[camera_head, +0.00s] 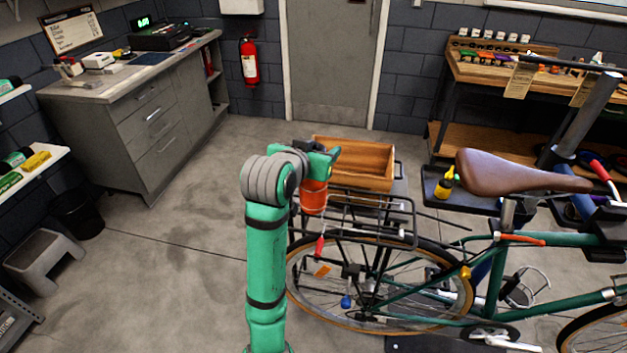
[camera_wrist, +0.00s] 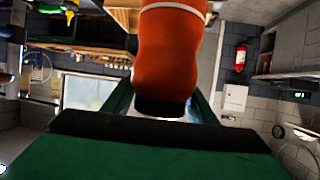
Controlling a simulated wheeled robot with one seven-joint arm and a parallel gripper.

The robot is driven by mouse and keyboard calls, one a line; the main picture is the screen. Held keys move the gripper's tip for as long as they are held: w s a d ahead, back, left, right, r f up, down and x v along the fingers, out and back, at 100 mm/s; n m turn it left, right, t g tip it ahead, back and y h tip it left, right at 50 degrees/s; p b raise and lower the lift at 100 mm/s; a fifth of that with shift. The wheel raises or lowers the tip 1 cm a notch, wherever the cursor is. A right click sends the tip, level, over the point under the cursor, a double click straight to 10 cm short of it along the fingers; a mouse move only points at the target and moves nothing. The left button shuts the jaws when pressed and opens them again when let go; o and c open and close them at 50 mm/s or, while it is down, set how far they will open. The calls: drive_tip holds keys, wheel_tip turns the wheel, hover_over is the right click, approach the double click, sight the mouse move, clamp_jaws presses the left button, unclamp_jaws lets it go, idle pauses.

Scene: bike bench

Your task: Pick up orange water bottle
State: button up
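The orange water bottle (camera_head: 313,197) is upright below my gripper (camera_head: 318,158) in the head view, in front of the bicycle's rear rack. In the wrist view the bottle (camera_wrist: 168,55) fills the upper middle, with its black cap end (camera_wrist: 160,106) towards my palm and a pale band near the top edge. The fingers of my gripper (camera_wrist: 163,98) lie along both sides of the bottle and look closed on it. The bottle hides part of the fingertips. I cannot tell whether its base is clear of everything below.
A wooden crate (camera_head: 365,165) is just behind the bottle. The rear rack (camera_head: 370,222) and green bicycle (camera_head: 440,290) are close to the right. A workbench (camera_head: 490,75) stands at the back right. Open floor (camera_head: 190,250) lies to the left, before the grey cabinet (camera_head: 150,120).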

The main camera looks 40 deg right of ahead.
clamp_jaws()
drive_tip(key=shift+a, duration=0.1)
